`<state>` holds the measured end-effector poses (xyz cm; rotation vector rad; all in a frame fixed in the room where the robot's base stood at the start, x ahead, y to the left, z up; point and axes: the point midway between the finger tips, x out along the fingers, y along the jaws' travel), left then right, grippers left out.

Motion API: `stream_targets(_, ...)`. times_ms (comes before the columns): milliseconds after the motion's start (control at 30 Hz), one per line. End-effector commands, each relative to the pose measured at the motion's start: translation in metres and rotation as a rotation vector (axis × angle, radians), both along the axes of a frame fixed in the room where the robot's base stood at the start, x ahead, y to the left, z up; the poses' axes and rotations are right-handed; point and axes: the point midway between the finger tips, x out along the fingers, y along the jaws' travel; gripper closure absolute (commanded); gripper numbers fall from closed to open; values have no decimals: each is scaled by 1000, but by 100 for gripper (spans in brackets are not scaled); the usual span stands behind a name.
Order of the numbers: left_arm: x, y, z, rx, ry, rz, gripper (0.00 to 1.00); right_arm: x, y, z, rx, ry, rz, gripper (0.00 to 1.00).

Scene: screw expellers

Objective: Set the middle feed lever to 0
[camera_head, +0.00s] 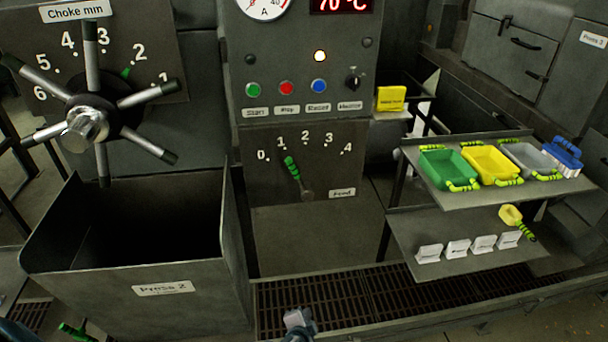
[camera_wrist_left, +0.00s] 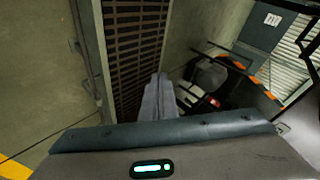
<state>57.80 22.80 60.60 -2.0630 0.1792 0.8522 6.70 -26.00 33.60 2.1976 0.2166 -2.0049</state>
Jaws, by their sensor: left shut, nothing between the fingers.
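The feed lever (camera_head: 292,169) has a green grip and sits on a dark panel marked 0 to 4 with a Feed label (camera_head: 342,193). Its pivot is at the lower middle of the panel, and its grip leans up and left, pointing toward the 1. My left gripper (camera_head: 298,319) shows at the bottom edge of the head view, well below the lever and apart from it, above the floor grating. In the left wrist view its fingers (camera_wrist_left: 158,98) are together with nothing between them. The lever is not visible in the wrist view. My right gripper is in neither view.
The Press 2 bin (camera_head: 130,300) stands left of the panel, beneath a spoked Choke wheel (camera_head: 88,122). At right, a shelf (camera_head: 470,200) holds green, yellow and grey trays; a lower shelf holds white cards. Start, stop and reset buttons sit above the lever. Space before the panel looks clear.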

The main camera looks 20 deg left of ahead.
Motion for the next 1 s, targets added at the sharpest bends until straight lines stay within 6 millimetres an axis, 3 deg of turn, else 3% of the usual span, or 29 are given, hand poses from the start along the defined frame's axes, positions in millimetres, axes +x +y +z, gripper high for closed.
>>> stream_targets(33,34,0,52,49,-81,-8,100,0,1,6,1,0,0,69)
stream_targets(100,69,3,116,123,-178,-9,100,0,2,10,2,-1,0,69)
stream_targets(200,105,8,207,224,-313,8,100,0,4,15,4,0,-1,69)
stream_targets(300,125,15,289,308,-429,41,100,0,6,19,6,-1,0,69)
stream_targets(433,134,21,367,385,-539,86,100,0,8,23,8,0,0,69)
stream_targets(500,135,24,393,411,-576,106,100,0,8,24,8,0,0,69)
stream_targets(633,134,27,417,435,-610,125,100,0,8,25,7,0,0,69)
stream_targets(1000,134,27,419,437,-613,127,100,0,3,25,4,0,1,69)
